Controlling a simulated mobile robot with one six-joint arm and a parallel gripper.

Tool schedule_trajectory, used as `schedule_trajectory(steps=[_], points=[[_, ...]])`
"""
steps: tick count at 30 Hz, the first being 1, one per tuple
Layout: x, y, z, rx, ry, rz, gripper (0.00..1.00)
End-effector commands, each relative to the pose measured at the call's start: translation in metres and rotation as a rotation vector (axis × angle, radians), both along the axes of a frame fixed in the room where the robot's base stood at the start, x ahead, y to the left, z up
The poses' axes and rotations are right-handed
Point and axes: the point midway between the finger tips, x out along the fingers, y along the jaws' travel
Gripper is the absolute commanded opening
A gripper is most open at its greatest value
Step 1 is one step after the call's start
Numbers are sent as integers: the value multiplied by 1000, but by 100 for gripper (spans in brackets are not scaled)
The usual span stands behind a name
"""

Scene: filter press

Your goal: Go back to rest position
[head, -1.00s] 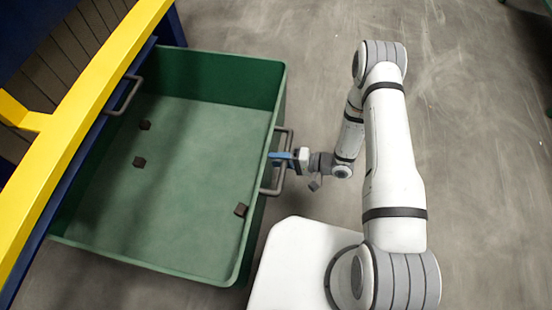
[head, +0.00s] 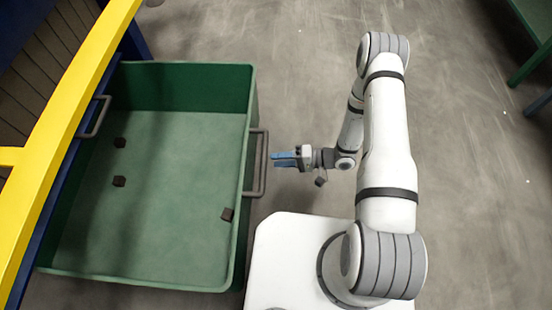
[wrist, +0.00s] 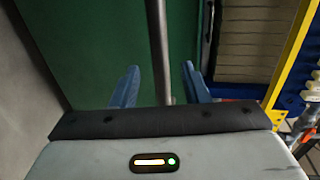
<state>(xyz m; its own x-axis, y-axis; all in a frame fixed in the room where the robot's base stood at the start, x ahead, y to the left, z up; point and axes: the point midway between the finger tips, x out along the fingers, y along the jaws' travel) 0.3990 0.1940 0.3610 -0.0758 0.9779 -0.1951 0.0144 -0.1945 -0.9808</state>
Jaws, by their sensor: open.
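My gripper (head: 284,159) is open and empty in the head view, just right of the green bin's near handle (head: 257,163). Its blue fingers point left toward the handle, with a small gap between them. In the wrist view the two blue fingers (wrist: 160,86) are spread apart, and the grey handle bar (wrist: 158,45) runs up beyond and between them. My arm reaches up from my white base and bends back down to the gripper.
The green bin (head: 190,281) stands at the left with several small dark cubes (head: 119,181) on its floor. A yellow beam (head: 68,95) and blue frame border its left side. Grey floor (head: 460,170) is clear on the right; a green table (head: 530,50) stands at the upper right corner.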

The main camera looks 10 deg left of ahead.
Motion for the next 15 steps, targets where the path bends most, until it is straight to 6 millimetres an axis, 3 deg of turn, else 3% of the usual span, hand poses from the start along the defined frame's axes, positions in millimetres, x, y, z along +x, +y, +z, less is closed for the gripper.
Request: schedule_trajectory(steps=[15], points=[[5,0,5,-16,-19,-5,41]])
